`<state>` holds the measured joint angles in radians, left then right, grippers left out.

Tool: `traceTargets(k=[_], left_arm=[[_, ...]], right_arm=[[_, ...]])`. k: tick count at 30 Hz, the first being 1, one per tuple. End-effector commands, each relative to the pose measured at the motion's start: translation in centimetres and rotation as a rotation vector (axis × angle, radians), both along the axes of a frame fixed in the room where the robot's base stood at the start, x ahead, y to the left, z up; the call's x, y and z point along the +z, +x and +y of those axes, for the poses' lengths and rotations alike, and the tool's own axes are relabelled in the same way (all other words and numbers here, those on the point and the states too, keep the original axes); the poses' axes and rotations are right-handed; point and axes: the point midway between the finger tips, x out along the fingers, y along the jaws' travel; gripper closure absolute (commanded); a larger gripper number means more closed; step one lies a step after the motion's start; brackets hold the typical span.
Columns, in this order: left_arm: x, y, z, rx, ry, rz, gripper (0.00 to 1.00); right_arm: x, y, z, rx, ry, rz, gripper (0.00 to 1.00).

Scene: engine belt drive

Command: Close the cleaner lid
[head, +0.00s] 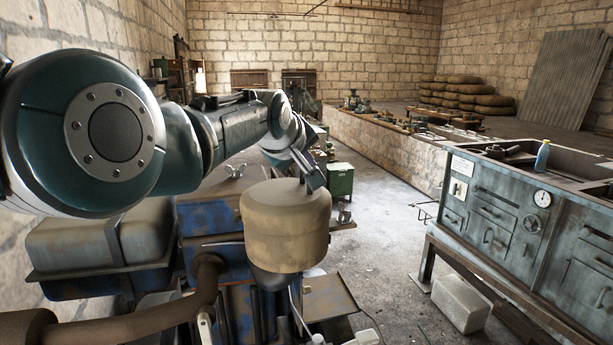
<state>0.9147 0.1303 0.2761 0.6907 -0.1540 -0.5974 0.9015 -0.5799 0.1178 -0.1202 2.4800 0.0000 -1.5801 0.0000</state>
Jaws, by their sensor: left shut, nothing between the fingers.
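The cleaner (285,235) is a squat tan drum with a rounded lower edge, near the middle of the head view. Its lid (270,194) shows as the slightly domed round top, seen from above at a slant. I cannot make out a gap between lid and body. My left arm reaches in from the left, and its gripper (316,181) points down at the lid's far right edge. The left gripper is shut and empty; I cannot tell whether it touches the lid. My right gripper is not in view.
Blue engine housing (210,215) and a brown pipe (206,285) surround the cleaner. A wing nut (235,171) stands behind it, another (344,214) to its right. A green cabinet (340,179) stands beyond.

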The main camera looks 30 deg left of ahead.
Motion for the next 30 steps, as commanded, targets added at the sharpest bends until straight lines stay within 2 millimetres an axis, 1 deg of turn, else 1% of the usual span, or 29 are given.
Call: traceTargets(k=[14, 17, 20, 23, 24, 30], left_arm=[[0.2, 0.0, 0.0, -0.001, -0.001, 0.000, 1.00], [1.1, 0.0, 0.2, 0.000, -0.001, -0.001, 1.00], [3.0, 0.0, 0.5, 0.000, -0.002, -0.002, 1.00], [5.5, 0.0, 0.9, -0.002, 0.000, -0.003, 1.00], [4.6, -0.3, 0.5, -0.003, 0.000, 0.000, 1.00], [6.0, -1.7, -0.5, -0.003, 0.000, -0.003, 1.00]], right_arm=[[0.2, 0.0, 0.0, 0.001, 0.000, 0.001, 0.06], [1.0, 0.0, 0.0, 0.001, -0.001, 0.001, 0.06], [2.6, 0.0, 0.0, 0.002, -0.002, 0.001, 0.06], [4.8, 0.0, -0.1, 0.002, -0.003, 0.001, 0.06], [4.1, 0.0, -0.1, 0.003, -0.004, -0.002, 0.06], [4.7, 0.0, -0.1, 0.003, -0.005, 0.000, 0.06]])
